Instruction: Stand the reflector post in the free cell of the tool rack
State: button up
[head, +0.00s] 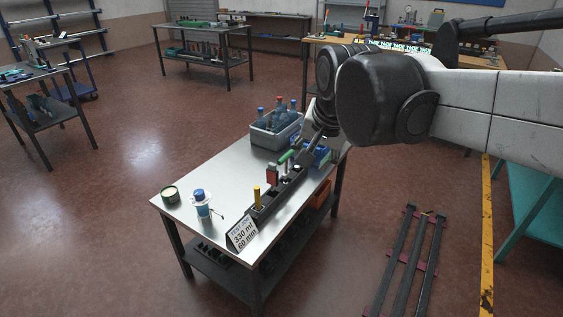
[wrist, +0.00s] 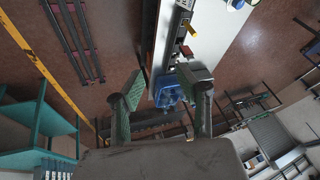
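The black tool rack (head: 268,207) runs along the right side of the steel table, with several cells. A yellow-handled piece (head: 257,195) stands in its near end. A red upright piece (head: 272,175) and a green-topped piece (head: 285,156) stand further along; I cannot tell for sure which is the reflector post. The free cell is too small to make out. My gripper (head: 318,140) is above the table's far right end, partly hidden by my wrist. In the wrist view my gripper (wrist: 161,90) is open, with nothing between its green-padded fingers. The rack (wrist: 179,30) lies ahead of it there.
A blue bin (head: 321,156) is beneath my gripper. A grey crate of bottles (head: 266,139) stands at the table's back. A blue-capped bottle (head: 201,204), a round tin (head: 170,194) and a sign (head: 242,232) are at the near end. Bare tabletop (head: 225,175) lies left of the rack.

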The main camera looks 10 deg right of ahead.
jog(key=s+f+n+t, duration=0.1)
jog(key=s+f+n, duration=0.5)
jog(key=s, duration=0.7)
jog(key=shift+f+t, duration=0.4)
jog(key=shift+f, duration=0.35)
